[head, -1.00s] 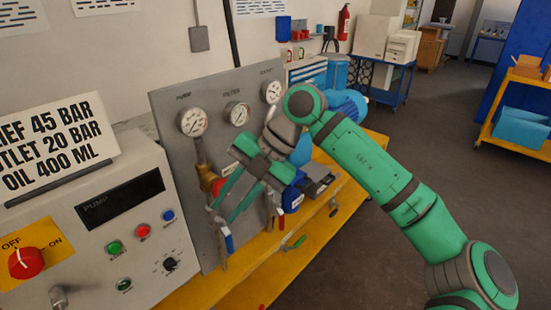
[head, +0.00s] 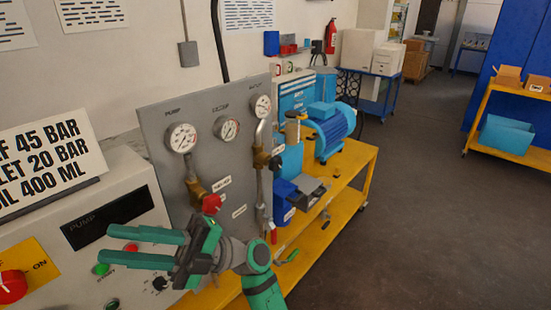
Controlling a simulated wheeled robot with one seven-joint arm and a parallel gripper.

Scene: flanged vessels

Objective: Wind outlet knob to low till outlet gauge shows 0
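The outlet gauge (head: 261,107) is the rightmost of three round white dials on the grey upright panel; its needle is too small to read. Below it, a brass valve (head: 260,158) with a dark knob (head: 275,163) sits on the outlet pipe; I cannot read a label confirming this as the outlet knob. A red knob (head: 211,204) sits lower left, below the pump gauge (head: 181,138). My gripper (head: 103,243) is open and empty, its two green fingers apart and pointing left, in front of the control box. It is well left of and below the dark knob.
The grey control box (head: 135,180) with push buttons and a red switch (head: 12,286) stands at the left. A yellow bench (head: 345,165) carries a blue motor (head: 330,130) and a blue part (head: 283,200) right of the panel. Open floor lies to the right.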

